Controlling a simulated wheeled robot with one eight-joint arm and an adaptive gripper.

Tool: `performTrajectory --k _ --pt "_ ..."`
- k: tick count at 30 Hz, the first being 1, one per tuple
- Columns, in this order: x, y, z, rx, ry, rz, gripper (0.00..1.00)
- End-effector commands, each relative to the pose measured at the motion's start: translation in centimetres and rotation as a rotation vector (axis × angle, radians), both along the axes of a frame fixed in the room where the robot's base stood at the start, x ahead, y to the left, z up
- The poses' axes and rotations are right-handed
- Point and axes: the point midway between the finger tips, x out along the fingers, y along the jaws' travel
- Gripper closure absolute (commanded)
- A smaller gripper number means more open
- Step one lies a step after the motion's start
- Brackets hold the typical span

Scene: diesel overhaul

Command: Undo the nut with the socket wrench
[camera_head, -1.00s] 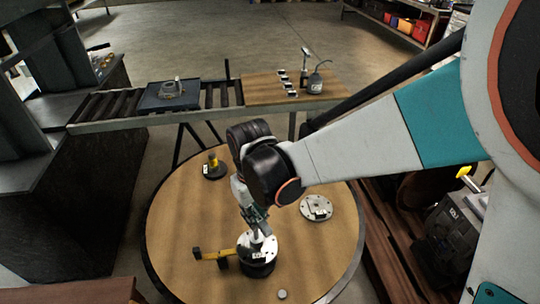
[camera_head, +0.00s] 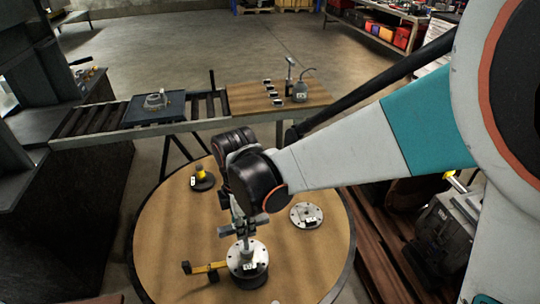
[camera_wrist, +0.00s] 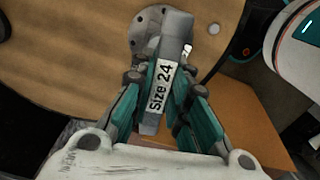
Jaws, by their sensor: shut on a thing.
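My gripper (camera_head: 243,228) is shut on a grey socket wrench (camera_head: 246,244) above the round table. In the wrist view the wrench (camera_wrist: 176,50) lies between the teal fingers (camera_wrist: 160,100), and its white label reads "Size 24". Its lower end is over or on a light metal flange (camera_head: 240,262) with holes, which sits on a dark round base on the table. In the wrist view the flange (camera_wrist: 143,30) shows behind the wrench. The nut cannot be made out, and whether the socket is seated on it I cannot tell.
A yellow bar (camera_head: 208,268) with dark ends juts left from the flange's base. A second flange plate (camera_head: 306,215) lies right on the round table (camera_head: 165,235). A dark base with a yellow post (camera_head: 202,178) stands at the back left. A roller conveyor (camera_head: 90,122) stands behind.

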Motion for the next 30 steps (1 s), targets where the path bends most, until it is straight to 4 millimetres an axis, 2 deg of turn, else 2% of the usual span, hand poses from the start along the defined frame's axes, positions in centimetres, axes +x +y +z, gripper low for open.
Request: performTrajectory --k 6,14,21,25,30 --pt "-0.3 0.0 0.1 0.000 0.000 0.136 1.00" --pt "-0.3 0.0 0.1 0.000 0.000 0.138 1.00" --pt "-0.3 0.0 1.7 0.000 0.000 0.136 1.00" --pt "-0.3 0.0 1.6 0.000 0.000 0.093 1.00" --pt "-0.3 0.0 1.6 0.000 0.000 -0.042 1.00"
